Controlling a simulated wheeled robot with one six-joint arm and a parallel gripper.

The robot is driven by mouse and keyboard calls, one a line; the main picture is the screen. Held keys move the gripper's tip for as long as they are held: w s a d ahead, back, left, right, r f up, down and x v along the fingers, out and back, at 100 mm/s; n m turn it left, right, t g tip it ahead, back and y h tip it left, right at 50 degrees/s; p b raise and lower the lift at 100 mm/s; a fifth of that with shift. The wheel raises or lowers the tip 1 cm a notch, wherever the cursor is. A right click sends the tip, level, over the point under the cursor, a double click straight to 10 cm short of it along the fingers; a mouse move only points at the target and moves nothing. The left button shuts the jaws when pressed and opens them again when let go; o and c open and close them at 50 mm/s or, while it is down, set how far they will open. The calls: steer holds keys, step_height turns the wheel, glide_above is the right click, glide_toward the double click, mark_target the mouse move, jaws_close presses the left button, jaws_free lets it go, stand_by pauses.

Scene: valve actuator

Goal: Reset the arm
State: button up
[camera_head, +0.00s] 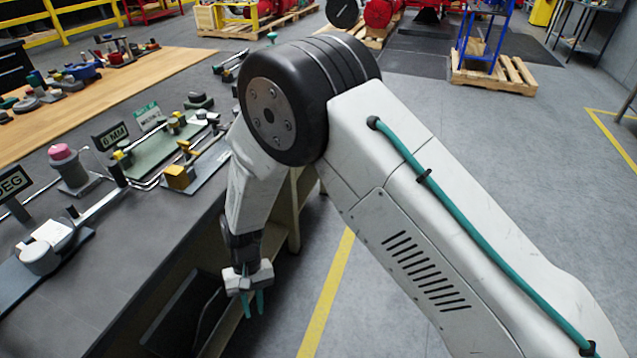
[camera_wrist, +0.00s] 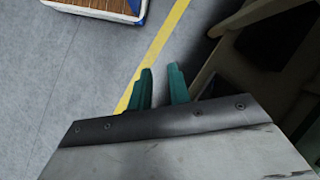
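My arm (camera_head: 400,190) is bent, with its dark elbow joint high in the head view and the forearm hanging down beside the workbench. My gripper (camera_head: 253,305) has teal fingers and points down in front of the bench's edge. In the wrist view my gripper (camera_wrist: 160,86) shows its two teal fingertips apart, with floor visible between them. Nothing is held between them.
A yellow floor line (camera_head: 328,290) runs below. Bench legs and a shelf are close to my gripper.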

steer(key=w+d+r, duration=0.1)
steer(key=d+r, duration=0.9)
steer(key=r, duration=0.2)
steer(key=d+r, duration=0.9)
steer(key=r, duration=0.4)
steer(key=s+d+r+m+t, duration=0.2)
steer(key=s+d+r, duration=0.5)
steer(key=d, duration=0.4)
steer(key=s+d+r+m+t, duration=0.2)
steer(key=s+d+r+t, duration=0.2)
steer(key=s+d+r, duration=0.3)
steer(key=d+r, duration=0.2)
steer(key=d, duration=0.3)
steer(key=shift+r+m+y, duration=0.2)
steer(key=shift+m+y, duration=0.1)
steer(key=shift+m, duration=0.1)
steer(key=shift+d, duration=0.1)
